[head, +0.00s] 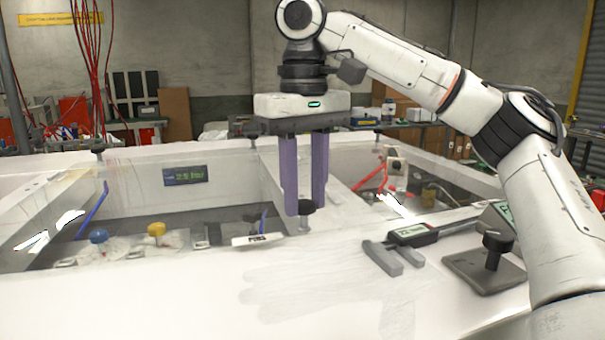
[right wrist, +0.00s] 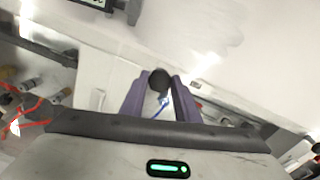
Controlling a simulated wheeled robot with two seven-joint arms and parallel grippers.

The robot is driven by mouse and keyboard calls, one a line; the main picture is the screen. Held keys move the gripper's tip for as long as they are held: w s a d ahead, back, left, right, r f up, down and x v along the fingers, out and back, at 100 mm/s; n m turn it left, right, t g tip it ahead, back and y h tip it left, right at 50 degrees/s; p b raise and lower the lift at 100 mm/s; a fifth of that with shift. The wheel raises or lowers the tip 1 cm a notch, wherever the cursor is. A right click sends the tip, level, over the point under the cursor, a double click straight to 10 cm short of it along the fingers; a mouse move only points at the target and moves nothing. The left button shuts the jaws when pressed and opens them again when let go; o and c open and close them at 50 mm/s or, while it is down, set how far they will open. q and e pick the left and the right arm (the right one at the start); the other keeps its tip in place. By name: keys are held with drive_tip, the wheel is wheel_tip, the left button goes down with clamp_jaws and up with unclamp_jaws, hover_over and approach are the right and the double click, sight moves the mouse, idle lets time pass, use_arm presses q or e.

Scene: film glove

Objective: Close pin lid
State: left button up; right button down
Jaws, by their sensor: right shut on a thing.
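My right gripper (head: 305,200), with two purple fingers, points straight down at the front end of the divider between the two sunken bays. It is shut on a small black round knob (head: 307,208), which sits at the fingertips above a thin pin at the front edge of the white worktop. In the right wrist view the dark knob (right wrist: 159,79) lies between the purple fingertips (right wrist: 159,96). Similar black knobs stand at the back rim (head: 97,144) and at the back of the divider (head: 252,135). The lid's outline is hard to make out. My left gripper is out of view.
A caliper (head: 414,235) and a black-handled stand (head: 490,265) lie on the right of the worktop (head: 200,300). The front middle is clear.

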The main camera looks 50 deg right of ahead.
drive_tip(key=shift+s+f, duration=0.2)
drive_tip(key=shift+f, duration=0.65)
drive_tip(key=c, duration=1.5)
unclamp_jaws()
drive_tip(key=shift+f, duration=0.1)
drive_tip(key=shift+o, duration=0.7)
drive_tip(key=shift+w, duration=0.15)
drive_tip(key=shift+r, duration=0.2)
drive_tip(key=shift+r, duration=0.35)
wheel_tip(320, 180, up, 3)
drive_tip(key=shift+d+f+p, duration=0.1)
drive_tip(key=shift+p, duration=1)
wheel_tip(320, 180, up, 7)
drive_tip(key=shift+s+f+b, duration=0.15)
drive_tip(key=shift+s+b, duration=0.05)
drive_tip(key=shift+b, duration=0.15)
